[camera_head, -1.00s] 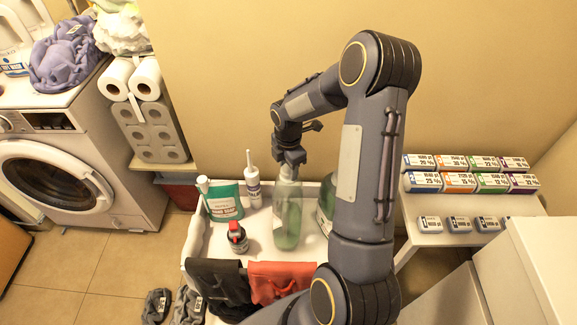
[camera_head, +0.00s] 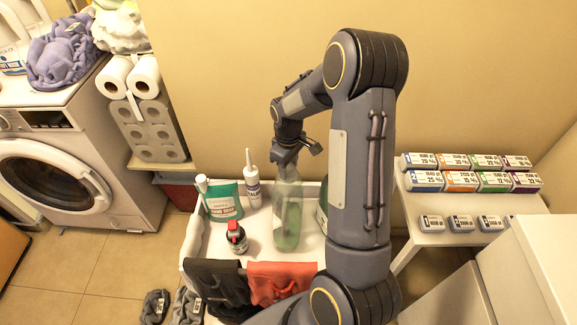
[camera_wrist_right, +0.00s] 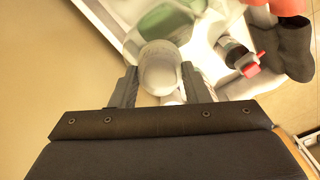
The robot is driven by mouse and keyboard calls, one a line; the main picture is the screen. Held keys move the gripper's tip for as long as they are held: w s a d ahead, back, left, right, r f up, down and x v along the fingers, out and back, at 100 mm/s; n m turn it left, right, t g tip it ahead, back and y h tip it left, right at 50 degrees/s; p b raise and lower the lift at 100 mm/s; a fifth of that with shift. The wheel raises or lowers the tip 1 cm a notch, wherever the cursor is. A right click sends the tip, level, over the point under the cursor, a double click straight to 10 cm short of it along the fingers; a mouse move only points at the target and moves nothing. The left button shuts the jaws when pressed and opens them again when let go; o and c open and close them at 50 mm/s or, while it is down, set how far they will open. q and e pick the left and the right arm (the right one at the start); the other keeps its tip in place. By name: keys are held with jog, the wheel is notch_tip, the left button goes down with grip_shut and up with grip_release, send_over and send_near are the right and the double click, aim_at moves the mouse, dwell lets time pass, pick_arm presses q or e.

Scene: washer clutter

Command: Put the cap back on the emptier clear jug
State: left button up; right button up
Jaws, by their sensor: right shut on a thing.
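A clear jug (camera_head: 288,210) with green liquid stands upright on the white surface, below my right gripper (camera_head: 286,165). A second clear jug (camera_head: 322,214) is mostly hidden behind my right arm, so I cannot compare their levels. In the right wrist view, my right gripper (camera_wrist_right: 160,88) is shut on a rounded white cap (camera_wrist_right: 160,73) between its fingers. The green of the jug (camera_wrist_right: 170,20) shows just beyond the cap. I cannot tell whether the cap touches the jug's mouth. My left gripper is not in view.
The white surface (camera_head: 207,262) also holds a green bottle (camera_head: 223,202), a white nozzle bottle (camera_head: 252,187) and a dark bottle with red top (camera_head: 237,238). Black cloth (camera_head: 220,280) and red cloth (camera_head: 280,280) hang at the front. Several boxes stand on the right table (camera_head: 415,207).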

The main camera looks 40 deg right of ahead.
jog(key=shift+m, duration=0.9)
jog(key=o, duration=1.1)
jog(key=shift+c, duration=1)
